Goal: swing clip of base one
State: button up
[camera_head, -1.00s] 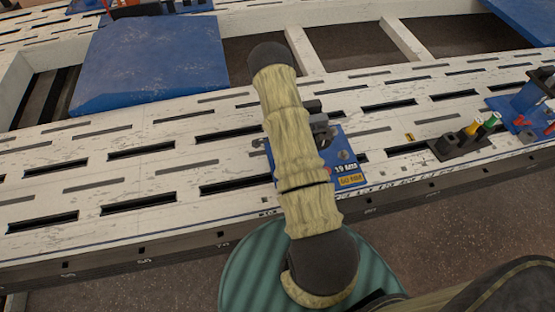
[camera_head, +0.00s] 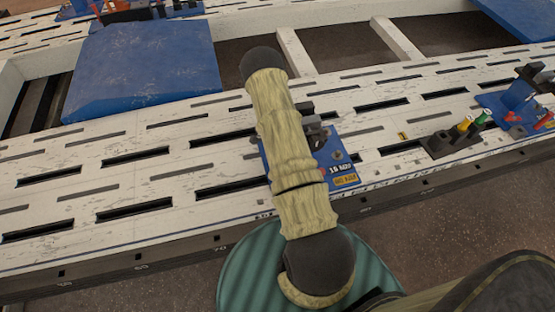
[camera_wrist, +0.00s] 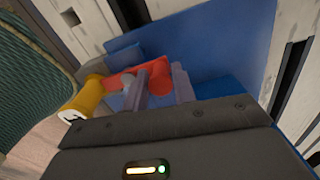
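A blue base plate (camera_head: 345,160) with printed labels lies on the white slotted bench, partly hidden behind my arm in the head view. In the wrist view the blue base (camera_wrist: 225,45) fills the upper middle. A red clip (camera_wrist: 125,80) lies across it, with a rounded end. My gripper (camera_wrist: 161,80) has two grey fingers standing apart, one on each side of that red end. Whether they press on it I cannot tell. A yellow cylinder (camera_wrist: 82,103) is at the left of the red clip. The head view hides the fingers behind my arm.
A dark holder (camera_head: 455,143) with yellow and green pieces stands to the right of the base. Another blue base (camera_head: 505,105) with an upright part is farther right. A large blue panel (camera_head: 150,70) lies at the back left. The slotted bench left of the arm is clear.

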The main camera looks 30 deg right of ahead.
jog(key=shift+o, duration=1.2)
jog(key=shift+r, duration=0.15)
notch_tip(320, 180, up, 17)
jog(key=p, duration=0.2)
